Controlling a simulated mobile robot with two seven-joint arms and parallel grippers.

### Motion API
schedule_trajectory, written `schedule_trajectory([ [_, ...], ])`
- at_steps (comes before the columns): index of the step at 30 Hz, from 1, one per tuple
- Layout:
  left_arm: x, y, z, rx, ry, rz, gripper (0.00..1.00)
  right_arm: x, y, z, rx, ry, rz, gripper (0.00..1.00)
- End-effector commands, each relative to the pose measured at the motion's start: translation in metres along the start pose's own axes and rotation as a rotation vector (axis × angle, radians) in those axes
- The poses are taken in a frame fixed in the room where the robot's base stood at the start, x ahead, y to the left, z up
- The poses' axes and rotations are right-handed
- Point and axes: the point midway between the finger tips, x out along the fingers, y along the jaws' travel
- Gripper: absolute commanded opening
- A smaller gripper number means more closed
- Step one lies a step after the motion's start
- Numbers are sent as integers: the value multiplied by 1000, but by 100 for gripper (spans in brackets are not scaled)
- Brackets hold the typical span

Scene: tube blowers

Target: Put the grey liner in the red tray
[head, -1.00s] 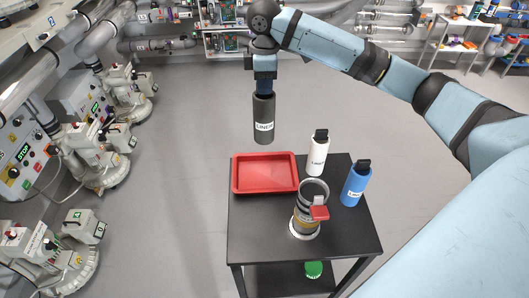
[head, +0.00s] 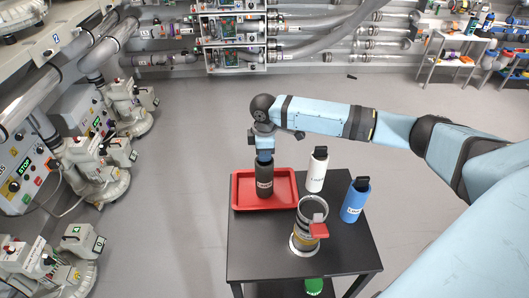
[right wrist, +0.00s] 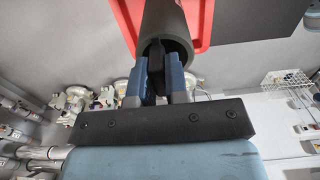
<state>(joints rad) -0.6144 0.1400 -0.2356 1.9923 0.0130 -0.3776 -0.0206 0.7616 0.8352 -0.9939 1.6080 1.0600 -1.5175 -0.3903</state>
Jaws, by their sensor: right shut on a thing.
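The red tray (head: 284,203) lies on the left part of the black table. My right gripper (head: 264,156) is above the liner and shut on its top. In the right wrist view my blue fingers (right wrist: 158,82) grip a dark piece within the liner's (right wrist: 163,27) round end, with the red tray (right wrist: 203,22) behind. My left gripper is not in view.
A metal cylinder with a red clamp (head: 308,228) stands in front. A green-topped thing (head: 314,286) is on the lower shelf. Machines line the left.

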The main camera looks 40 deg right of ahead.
Motion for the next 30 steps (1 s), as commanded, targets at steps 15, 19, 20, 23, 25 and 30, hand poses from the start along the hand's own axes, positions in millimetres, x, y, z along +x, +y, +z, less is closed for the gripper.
schedule_trajectory([
  [15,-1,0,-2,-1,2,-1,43,6,0,0,1,1,1,40],
  [19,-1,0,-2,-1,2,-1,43,6,0,0,1,1,1,40],
  [20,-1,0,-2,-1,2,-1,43,6,0,0,1,1,1,40],
  [23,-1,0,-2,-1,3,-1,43,5,0,0,1,1,1,40],
  [25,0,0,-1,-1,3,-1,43,3,1,0,0,1,2,40],
  [30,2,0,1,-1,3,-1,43,-21,1,0,1,2,4,40],
])
